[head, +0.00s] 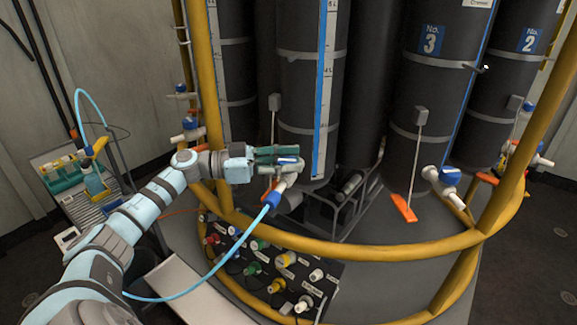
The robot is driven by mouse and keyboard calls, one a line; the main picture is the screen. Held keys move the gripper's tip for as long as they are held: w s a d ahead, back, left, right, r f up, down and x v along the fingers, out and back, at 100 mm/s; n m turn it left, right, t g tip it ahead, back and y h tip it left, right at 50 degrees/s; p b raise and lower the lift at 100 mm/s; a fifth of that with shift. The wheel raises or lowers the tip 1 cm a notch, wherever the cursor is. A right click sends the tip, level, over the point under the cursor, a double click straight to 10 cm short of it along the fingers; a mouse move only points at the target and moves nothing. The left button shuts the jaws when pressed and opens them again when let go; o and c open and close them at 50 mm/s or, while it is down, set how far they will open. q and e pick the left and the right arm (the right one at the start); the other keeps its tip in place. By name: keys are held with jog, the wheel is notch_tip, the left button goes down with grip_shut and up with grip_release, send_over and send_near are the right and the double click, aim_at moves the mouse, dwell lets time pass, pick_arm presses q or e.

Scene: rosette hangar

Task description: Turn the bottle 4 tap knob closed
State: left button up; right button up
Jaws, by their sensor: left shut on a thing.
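My left gripper (290,158) reaches in from the left, with dark green fingers. It is shut on the tap knob at the foot of a tall dark bottle (297,100) with a blue-edged level scale. A small blue bit of the knob (288,160) shows at the fingertips; the rest is hidden, so its angle cannot be told. The white tap body (288,179) sits just below, with a blue hose fitting (272,199). This bottle's number is not in view. My right gripper is not in view.
A yellow rail (380,249) curves around the bottles. Bottle No. 3 (425,90) and bottle No. 2 (520,75) stand to the right with their own taps. A panel of coloured connectors (270,270) lies below. A blue hose (225,262) loops under my arm. A bottle rack (60,170) stands left.

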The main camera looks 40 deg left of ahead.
aim_at(288, 160)
pick_arm(q)
jog(key=shift+r+m+g+h, duration=0.15)
jog(key=shift+m+g+h, duration=0.35)
jog(key=shift+g, duration=0.1)
jog(key=shift+m+g+h, duration=0.3)
jog(key=shift+g, duration=0.4)
jog(key=o, duration=1.2)
notch_tip(288, 160, up, 10)
jog(key=shift+f, duration=0.1)
